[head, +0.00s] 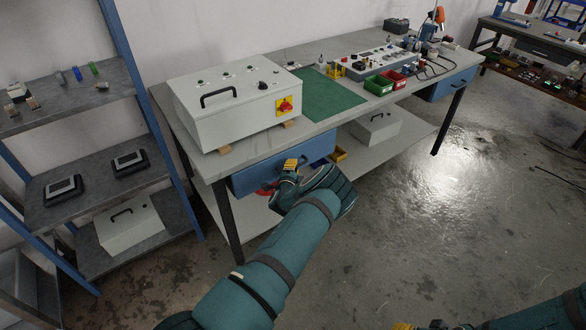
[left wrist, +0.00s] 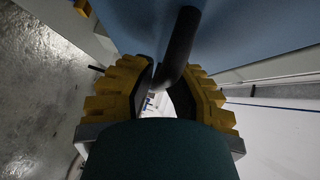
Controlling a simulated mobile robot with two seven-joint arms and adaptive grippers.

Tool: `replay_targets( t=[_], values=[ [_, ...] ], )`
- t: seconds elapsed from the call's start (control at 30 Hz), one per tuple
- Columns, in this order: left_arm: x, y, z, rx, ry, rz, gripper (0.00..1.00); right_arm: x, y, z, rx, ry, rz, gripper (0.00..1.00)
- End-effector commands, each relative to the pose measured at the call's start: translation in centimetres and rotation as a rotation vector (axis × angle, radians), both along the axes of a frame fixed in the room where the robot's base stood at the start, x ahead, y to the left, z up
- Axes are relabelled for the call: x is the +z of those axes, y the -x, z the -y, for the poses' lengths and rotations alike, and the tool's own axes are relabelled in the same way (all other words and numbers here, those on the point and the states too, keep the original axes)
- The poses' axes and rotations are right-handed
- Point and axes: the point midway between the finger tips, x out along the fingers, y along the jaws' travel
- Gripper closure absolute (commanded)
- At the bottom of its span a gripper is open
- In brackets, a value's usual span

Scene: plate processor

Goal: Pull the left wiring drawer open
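The left wiring drawer (head: 262,178) has a blue front under the near left end of the workbench. No interior shows in the head view. In the left wrist view, its blue front (left wrist: 255,30) fills the top, and its dark bar handle (left wrist: 181,45) curves down between my fingers. My left gripper (head: 290,168) is at the drawer front, hiding part of it. In the left wrist view, its yellow-backed fingers (left wrist: 168,76) close in on both sides of the handle and seem to touch it. My right gripper (head: 430,326) barely shows at the bottom edge; its opening is not visible.
The workbench (head: 330,122) carries a white control box (head: 235,105), a green mat (head: 328,97) and red and green bins. A second blue drawer (head: 452,84) is at its right end. A shelf rack (head: 85,155) stands left. The floor right of my left arm is clear.

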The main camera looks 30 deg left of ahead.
Motion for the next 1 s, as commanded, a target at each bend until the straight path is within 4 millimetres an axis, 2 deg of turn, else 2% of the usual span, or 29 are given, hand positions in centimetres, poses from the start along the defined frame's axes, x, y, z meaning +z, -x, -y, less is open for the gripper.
replay_targets(
  t=[0.37,0.57,0.77,1.0],
  values=[
    [0.1,0.0,0.0,0.0,0.001,0.001,1.0,0.0,0.0,0.0,0.0,0.0,0.0,0.53],
    [0.1,0.4,1.1,-0.002,0.002,0.002,1.0,0.2,0.0,0.0,0.0,0.0,-0.001,0.53],
    [0.1,1.6,4.4,-0.005,0.002,0.0,1.0,0.6,0.1,0.0,0.001,0.0,-0.003,0.53],
    [0.0,4.1,10.4,-0.007,0.002,-0.001,1.0,1.0,0.2,0.0,0.001,-0.001,-0.005,0.53]
  ],
)
